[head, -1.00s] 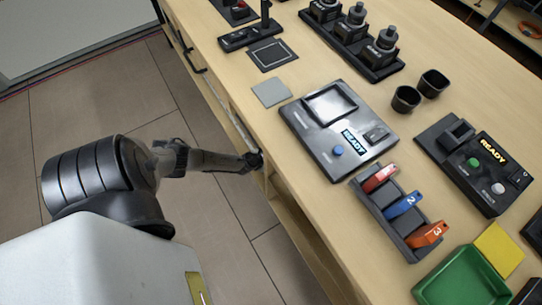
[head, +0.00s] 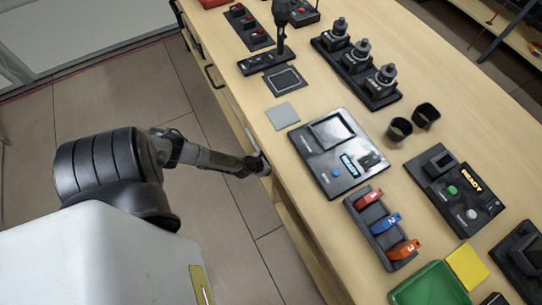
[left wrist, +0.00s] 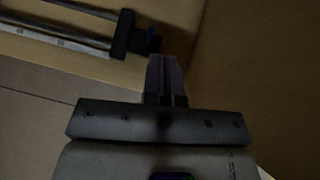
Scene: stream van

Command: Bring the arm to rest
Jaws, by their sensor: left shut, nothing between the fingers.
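My left arm comes in from the left in the head view and reaches to the bench's near edge. My left gripper (head: 262,164) is at that edge, left of the black READY panel and apart from the things on the bench top. In the left wrist view my left gripper (left wrist: 167,62) has its two fingers together with nothing between them. The wooden bench (head: 300,225) runs diagonally on the right. My right gripper is not in view.
On the bench stand a panel (head: 309,166) with a READY display, a rack (head: 356,219) of numbered red, blue and orange tabs, a green tray (head: 430,287), a yellow pad (head: 467,267) and two black cups (head: 399,130). The tiled floor (head: 95,100) beside the bench is clear.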

